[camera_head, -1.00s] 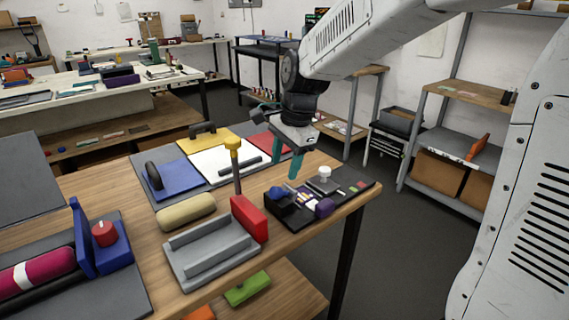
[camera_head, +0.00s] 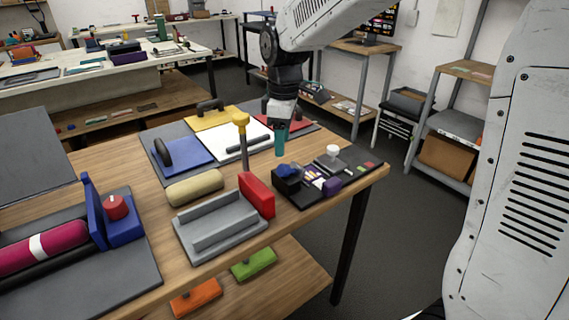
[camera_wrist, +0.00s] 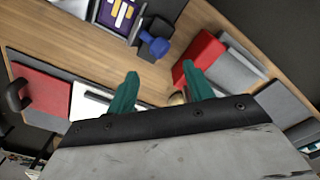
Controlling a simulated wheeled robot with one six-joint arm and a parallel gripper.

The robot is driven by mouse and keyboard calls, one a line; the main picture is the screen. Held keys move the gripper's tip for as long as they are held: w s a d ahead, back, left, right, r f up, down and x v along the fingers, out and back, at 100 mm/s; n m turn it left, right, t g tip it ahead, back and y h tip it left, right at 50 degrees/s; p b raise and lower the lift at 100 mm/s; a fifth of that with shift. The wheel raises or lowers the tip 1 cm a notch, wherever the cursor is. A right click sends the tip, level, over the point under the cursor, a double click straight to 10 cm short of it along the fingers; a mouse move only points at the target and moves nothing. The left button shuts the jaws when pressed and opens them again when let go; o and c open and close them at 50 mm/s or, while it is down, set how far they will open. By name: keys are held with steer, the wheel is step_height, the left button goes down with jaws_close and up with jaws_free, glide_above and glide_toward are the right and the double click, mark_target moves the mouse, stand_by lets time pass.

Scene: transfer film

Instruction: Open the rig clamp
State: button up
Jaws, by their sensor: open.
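The rig appears to be the grey channel-shaped base (camera_head: 222,232) with a red block (camera_head: 257,195) at its right end and an upright lever (camera_head: 243,150) topped by a yellow knob (camera_head: 240,118). The lever stands near vertical behind the red block. My gripper (camera_head: 280,145) hangs to the right of and behind the lever, apart from it, fingers pointing down. In the wrist view my gripper (camera_wrist: 160,88) is open with two teal fingers spread. The red block (camera_wrist: 199,57) shows beyond its right finger. A small tan patch between the fingers is too hidden to name.
A tan roll (camera_head: 195,187) lies behind the grey base. A black tray (camera_head: 350,176) with small parts sits right, by the table edge. Blue (camera_head: 183,153), yellow and red panels lie behind. A blue bracket (camera_head: 92,205) and magenta cylinder (camera_head: 45,247) are left.

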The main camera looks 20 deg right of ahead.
mark_target(282, 167)
steer(key=n, duration=0.5)
steer(key=shift+d+r, duration=0.15)
steer(key=shift+d, duration=0.05)
steer(key=n, duration=0.4)
step_height(282, 167, down, 8)
steer(key=shift+r, duration=0.1)
steer(key=c, duration=1)
steer(key=shift+o, duration=0.2)
steer(key=shift+s+a+f+h, duration=0.2)
steer(key=shift+a+h, duration=0.15)
steer(key=shift+h, duration=0.65)
steer(key=o, duration=1)
steer(key=shift+c, duration=0.2)
